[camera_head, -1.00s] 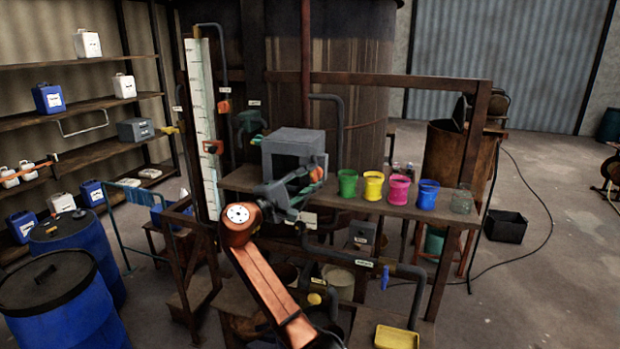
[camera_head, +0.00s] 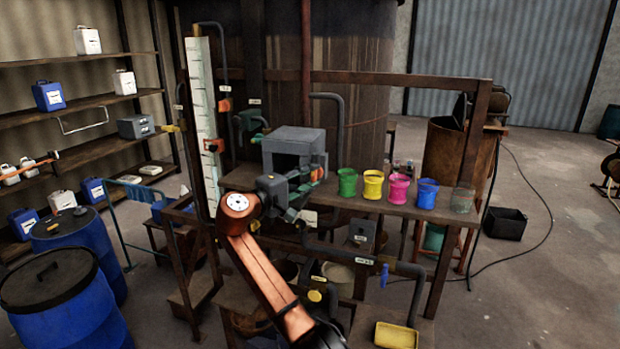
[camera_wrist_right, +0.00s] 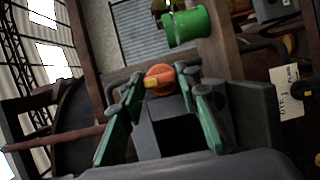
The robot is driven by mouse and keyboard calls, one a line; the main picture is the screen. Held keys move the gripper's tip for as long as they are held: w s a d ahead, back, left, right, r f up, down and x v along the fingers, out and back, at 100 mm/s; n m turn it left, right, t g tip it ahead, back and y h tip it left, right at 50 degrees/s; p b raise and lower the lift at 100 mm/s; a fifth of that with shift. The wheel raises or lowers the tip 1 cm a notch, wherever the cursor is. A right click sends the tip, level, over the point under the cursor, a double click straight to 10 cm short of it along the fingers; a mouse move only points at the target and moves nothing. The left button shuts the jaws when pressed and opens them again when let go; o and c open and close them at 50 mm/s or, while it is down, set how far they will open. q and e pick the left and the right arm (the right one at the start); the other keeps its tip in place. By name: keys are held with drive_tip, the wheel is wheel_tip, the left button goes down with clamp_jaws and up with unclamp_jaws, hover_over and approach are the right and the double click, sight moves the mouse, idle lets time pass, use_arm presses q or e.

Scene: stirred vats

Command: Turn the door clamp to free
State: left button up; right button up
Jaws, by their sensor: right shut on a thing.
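A grey box (camera_head: 293,141) with an open front stands on the bench in the head view. The door clamp (camera_wrist_right: 160,78), an orange round knob with a yellow mark, shows between my green fingertips in the right wrist view. In the head view my right gripper (camera_head: 303,188) is at the front right of the box and largely covers the clamp. It is shut on the clamp, with one finger on each side. My left gripper is in neither view.
Green, yellow, pink and blue cups (camera_head: 398,189) and a clear jar (camera_head: 463,199) stand on the bench to the right of the box. Below is a pipe with a blue valve handle (camera_head: 384,275). A yellow tray (camera_head: 397,336) sits low at the front.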

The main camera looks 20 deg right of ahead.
drive_tip(key=o, duration=1.2)
drive_tip(key=shift+c, duration=0.2)
drive_tip(key=v, duration=1.2)
drive_tip(key=shift+f, duration=0.1)
